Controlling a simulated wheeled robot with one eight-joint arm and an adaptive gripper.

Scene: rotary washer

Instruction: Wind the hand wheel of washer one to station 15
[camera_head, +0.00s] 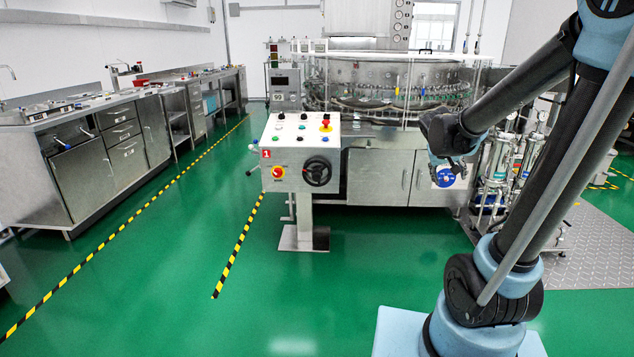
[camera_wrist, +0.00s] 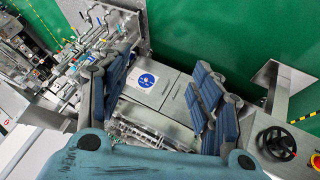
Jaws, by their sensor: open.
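The hand wheel (camera_head: 317,171) is a dark round wheel on the front right of a grey control console (camera_head: 300,127) marked with a red "1" plate. In the wrist view, the hand wheel (camera_wrist: 276,143) shows at the lower right, outside the fingers. My gripper (camera_head: 455,170) is to the right of the console, in front of the washer's cabinet, apart from the wheel. In the wrist view, my gripper (camera_wrist: 162,88) has its fingers spread with nothing between them. A grey display box (camera_head: 284,86) stands behind the console; its small number is too blurred to read surely.
The washer (camera_head: 385,90) stands behind the console. A red-yellow button (camera_head: 325,125) is on the console top and a red-yellow switch (camera_head: 278,172) left of the wheel. Pump units (camera_head: 497,165) stand right. Green floor (camera_head: 330,290) is open in front of the console.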

